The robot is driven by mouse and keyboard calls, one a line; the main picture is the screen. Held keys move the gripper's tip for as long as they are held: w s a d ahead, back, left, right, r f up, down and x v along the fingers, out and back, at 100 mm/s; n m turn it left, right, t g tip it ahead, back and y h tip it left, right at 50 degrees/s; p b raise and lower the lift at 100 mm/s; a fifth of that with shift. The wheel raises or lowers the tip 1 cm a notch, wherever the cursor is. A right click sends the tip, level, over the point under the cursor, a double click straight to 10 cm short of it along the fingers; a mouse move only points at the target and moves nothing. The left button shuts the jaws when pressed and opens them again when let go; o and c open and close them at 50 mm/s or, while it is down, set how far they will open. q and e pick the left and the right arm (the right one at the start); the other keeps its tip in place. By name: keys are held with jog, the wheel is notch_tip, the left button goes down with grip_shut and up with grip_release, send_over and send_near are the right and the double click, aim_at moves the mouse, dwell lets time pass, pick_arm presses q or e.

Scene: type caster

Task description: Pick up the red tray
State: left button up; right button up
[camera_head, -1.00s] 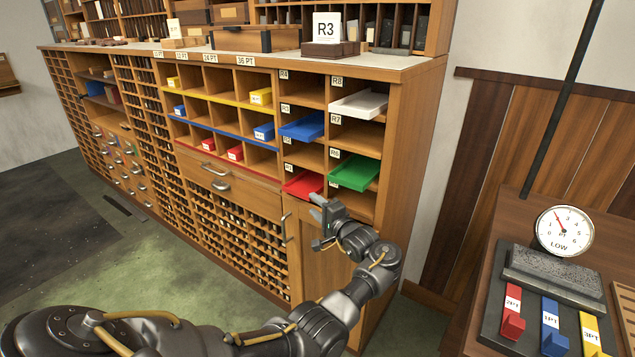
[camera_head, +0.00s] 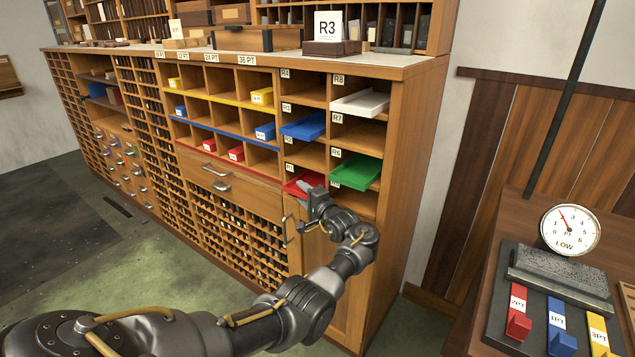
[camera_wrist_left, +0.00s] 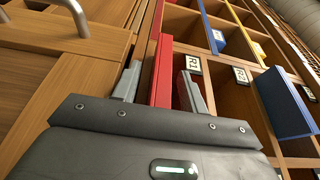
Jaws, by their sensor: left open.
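The red tray (camera_head: 296,187) sits in the lowest cubby of the left column and sticks out a little at the front. My left gripper (camera_head: 307,191) is at its front edge and hides part of it. In the left wrist view the red tray (camera_wrist_left: 162,78) runs between the two open fingers of my left gripper (camera_wrist_left: 158,82). A finger lies on each side of it, and whether they touch it I cannot tell. The R1 label (camera_wrist_left: 193,64) is just right of the fingers. My right gripper is not in view.
A green tray (camera_head: 357,172), a blue tray (camera_head: 303,126) and a white tray (camera_head: 361,102) stick out of nearby cubbies. A cabinet handle (camera_wrist_left: 72,18) is left of my fingers. A bench with a gauge (camera_head: 570,230) stands at the right.

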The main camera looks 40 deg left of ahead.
pick_arm(q)
grip_shut()
dwell(1.3)
